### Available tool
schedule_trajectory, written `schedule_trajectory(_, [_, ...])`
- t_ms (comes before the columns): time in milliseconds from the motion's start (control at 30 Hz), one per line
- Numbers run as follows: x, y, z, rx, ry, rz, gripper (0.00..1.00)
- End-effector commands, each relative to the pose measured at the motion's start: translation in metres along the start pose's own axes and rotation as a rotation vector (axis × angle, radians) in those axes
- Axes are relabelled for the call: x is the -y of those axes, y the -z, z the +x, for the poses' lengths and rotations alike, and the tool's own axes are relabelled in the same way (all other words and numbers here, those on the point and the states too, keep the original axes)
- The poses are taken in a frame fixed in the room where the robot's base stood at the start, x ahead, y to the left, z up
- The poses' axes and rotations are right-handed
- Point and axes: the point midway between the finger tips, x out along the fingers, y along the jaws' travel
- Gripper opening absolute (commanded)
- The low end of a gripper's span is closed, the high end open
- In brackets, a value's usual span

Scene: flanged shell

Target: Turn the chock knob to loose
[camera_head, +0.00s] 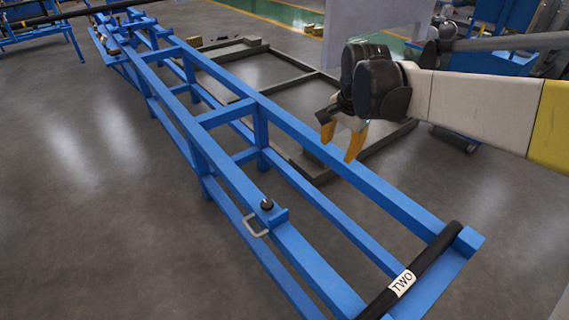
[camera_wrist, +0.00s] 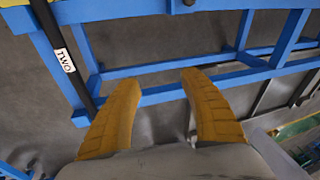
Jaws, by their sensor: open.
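A small black knob (camera_head: 267,204) stands on a blue block on the near-left rail of the long blue frame (camera_head: 228,170). A grey metal loop (camera_head: 255,226) sits beside it. I take this to be the chock knob; its setting is too small to read. My gripper (camera_head: 340,141) is open and empty, above the far-right rail and well apart from the knob. In the wrist view the two yellow fingers (camera_wrist: 160,85) are spread, with nothing between them. A small dark knob-like piece (camera_wrist: 189,3) shows at the top edge there, partly cut off.
A black bar (camera_head: 432,260) with a white "TWO" label lies across the frame's near end; it also shows in the wrist view (camera_wrist: 48,35). Dark metal floor frames (camera_head: 285,80) lie behind the rails. The grey floor (camera_head: 90,220) at left is clear.

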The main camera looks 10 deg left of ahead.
Motion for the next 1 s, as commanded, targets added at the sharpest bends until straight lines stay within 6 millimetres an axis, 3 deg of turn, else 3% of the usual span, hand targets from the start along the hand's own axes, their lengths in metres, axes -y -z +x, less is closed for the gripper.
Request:
schedule_trajectory(33, [0.024, -0.002, 0.020, 0.019, -0.015, 0.034, 0.51])
schedule_trajectory(200, [0.085, -0.023, 0.092, 0.073, -0.082, 0.179, 0.51])
schedule_trajectory(400, [0.135, -0.068, 0.184, 0.108, -0.173, 0.339, 0.51])
schedule_trajectory(600, [0.153, -0.106, 0.245, 0.115, -0.237, 0.443, 0.51])
schedule_trajectory(867, [0.152, -0.120, 0.276, 0.114, -0.255, 0.474, 0.51])
schedule_trajectory(1000, [0.146, -0.124, 0.302, 0.114, -0.254, 0.473, 0.51])
